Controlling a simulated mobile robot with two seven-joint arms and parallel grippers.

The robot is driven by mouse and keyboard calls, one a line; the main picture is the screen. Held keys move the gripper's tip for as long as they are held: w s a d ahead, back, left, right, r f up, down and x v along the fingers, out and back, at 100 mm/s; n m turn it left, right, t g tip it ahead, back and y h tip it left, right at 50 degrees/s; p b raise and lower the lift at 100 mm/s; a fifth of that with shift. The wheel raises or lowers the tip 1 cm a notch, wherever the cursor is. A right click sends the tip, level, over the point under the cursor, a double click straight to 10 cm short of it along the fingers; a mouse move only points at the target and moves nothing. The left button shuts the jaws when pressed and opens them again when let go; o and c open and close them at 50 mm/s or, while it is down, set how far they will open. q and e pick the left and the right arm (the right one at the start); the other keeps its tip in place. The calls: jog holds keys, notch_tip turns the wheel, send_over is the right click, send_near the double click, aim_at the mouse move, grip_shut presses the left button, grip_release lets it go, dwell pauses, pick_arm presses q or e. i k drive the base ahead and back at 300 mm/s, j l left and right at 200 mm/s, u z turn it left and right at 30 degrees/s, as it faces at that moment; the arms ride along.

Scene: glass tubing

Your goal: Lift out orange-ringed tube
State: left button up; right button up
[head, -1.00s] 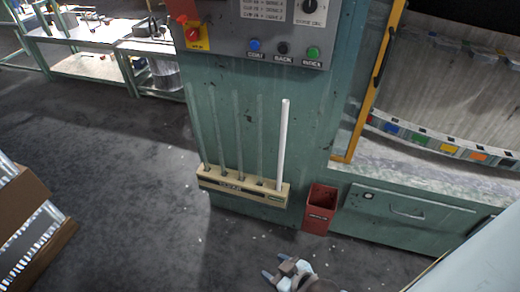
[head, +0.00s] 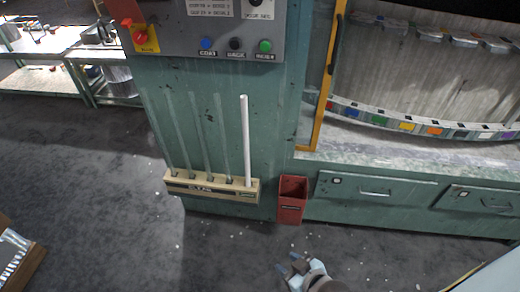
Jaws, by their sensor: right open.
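A beige rack (head: 247,195) is on the lower front of the green machine. It holds several thin upright tubes in a row. A white, opaque tube (head: 246,140) stands at its right end. The others, such as the clear tube (head: 222,135), are faint against the green panel. No orange ring can be made out on any tube at this size. My right gripper (head: 288,265) is at the bottom of the head view, below and to the right of the rack. It is open, empty and well apart from the tubes. My left gripper is not in view.
A red bin (head: 291,208) stands just right of the rack. Above is a grey control panel (head: 185,42) with buttons. Green drawers (head: 372,190) are at the right, a workbench (head: 72,45) is at the far left. The dark floor before the rack has only small scraps.

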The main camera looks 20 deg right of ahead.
aim_at(217, 96)
jog(key=i+j+z, duration=0.15)
jog(key=z, duration=0.25)
jog(key=i+j+z, duration=0.1)
jog(key=z, duration=0.35)
jog(key=j+z, duration=0.4)
jog(key=i+j+z, duration=0.1)
jog(key=j+z, duration=0.15)
jog(key=j, duration=0.25)
jog(key=j+z, duration=0.3)
jog(key=j, duration=0.2)
jog(key=j+z, duration=0.15)
jog(key=j, duration=0.95)
jog(key=j+z, duration=0.15)
jog(key=j, duration=0.9)
jog(key=i+j, duration=0.1)
jog(key=j, duration=0.25)
jog(key=i+j, duration=0.1)
jog(key=j, duration=0.25)
jog(key=i+j, duration=0.15)
jog(key=j, duration=0.25)
